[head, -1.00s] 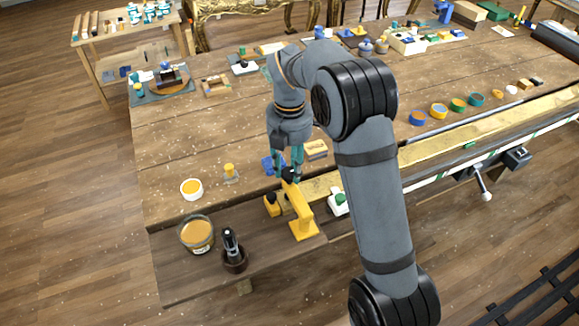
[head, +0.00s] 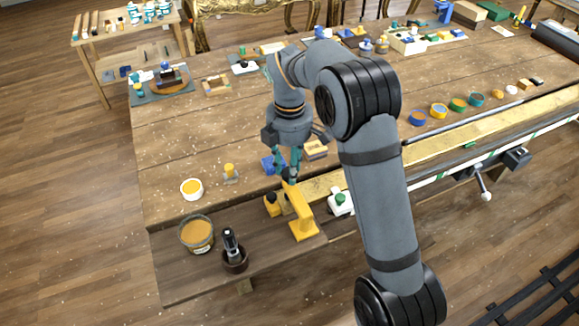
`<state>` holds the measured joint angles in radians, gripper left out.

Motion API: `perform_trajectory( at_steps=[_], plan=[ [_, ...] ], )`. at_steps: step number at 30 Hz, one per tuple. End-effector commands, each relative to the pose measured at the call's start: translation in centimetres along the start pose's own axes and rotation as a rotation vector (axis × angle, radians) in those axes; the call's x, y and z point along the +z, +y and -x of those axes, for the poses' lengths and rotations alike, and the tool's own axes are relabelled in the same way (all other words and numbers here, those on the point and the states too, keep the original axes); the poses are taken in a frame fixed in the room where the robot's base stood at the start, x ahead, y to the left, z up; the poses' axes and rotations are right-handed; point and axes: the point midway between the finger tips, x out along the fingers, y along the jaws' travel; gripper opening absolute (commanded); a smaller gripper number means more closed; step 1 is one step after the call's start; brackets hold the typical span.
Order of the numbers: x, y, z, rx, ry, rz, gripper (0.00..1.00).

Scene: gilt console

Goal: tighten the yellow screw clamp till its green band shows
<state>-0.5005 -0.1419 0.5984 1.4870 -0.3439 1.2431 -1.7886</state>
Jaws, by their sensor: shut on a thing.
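The yellow screw clamp (head: 303,226) stands at the near left end of the gilt rail (head: 322,186), on the workbench (head: 190,262). Its dark screw knob (head: 289,175) is at the top, towards the back. My gripper (head: 289,168) points down from above, its teal fingers shut on that knob. The fingers partly cover the knob and screw. I see no green band on the clamp from here; the screw part is too small and hidden to tell.
A blue item (head: 268,165) sits close left of my fingers. A white block with a green top (head: 340,203) is right of the clamp. An amber jar (head: 196,234), a brush pot (head: 234,258) and a yellow dish (head: 192,188) stand left, with bare wood between.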

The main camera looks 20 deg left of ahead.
Motion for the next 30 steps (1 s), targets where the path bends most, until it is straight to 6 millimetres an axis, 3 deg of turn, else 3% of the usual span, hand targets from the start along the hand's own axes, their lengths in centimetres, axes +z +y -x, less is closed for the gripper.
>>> perform_trajectory(
  at_steps=[30],
  plan=[
    [0.0, 0.19, 0.17, 0.007, 0.004, -0.966, 0.05]
  ],
)
